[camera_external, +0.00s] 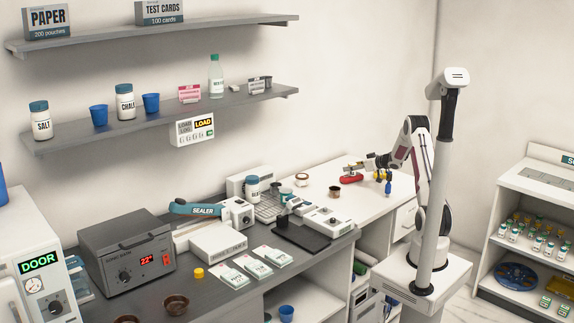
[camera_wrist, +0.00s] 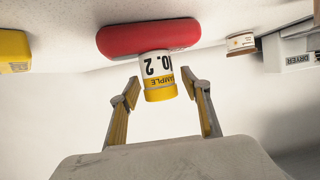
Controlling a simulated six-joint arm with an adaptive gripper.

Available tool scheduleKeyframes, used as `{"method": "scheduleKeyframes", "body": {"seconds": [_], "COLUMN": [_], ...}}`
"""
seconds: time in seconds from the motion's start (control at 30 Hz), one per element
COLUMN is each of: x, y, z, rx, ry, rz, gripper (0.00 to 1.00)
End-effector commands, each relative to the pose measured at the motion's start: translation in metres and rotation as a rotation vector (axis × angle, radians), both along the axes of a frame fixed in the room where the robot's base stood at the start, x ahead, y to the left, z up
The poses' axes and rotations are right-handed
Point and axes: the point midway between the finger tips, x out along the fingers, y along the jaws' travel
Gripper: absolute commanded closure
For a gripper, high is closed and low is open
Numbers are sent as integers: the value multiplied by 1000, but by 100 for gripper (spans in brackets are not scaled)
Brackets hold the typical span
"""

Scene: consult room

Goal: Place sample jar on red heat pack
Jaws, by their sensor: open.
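The sample jar (camera_wrist: 158,72), white with a yellow lid and dark print, shows upside down in the wrist view. Its base meets the red heat pack (camera_wrist: 148,33), and it appears to stand on it. My gripper (camera_wrist: 160,84) is open, with one finger on each side of the jar and a visible gap on both sides. In the external view the red heat pack (camera_external: 351,179) lies on the white counter, with my gripper (camera_external: 362,165) close by it. The jar is too small there to make out clearly.
A brown-lidded jar (camera_external: 334,191) stands left of the pack. A white pot (camera_external: 301,180) is farther left. In the wrist view, a yellow object (camera_wrist: 14,50) is at the left edge and a box marked DRYER (camera_wrist: 290,55) at the right.

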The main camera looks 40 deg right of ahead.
Motion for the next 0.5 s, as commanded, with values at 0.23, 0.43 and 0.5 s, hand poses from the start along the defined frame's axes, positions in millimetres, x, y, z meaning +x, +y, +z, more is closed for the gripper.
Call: {"method": "scheduleKeyframes", "body": {"seconds": [0.23,0.43,0.5], "x": [0,-14,-21], "y": [0,-2,-3], "z": [4,9,12], "rx": [-1,0,-1], "ry": [0,-1,-1], "rz": [0,-1,-2], "gripper": [53,53,53]}}
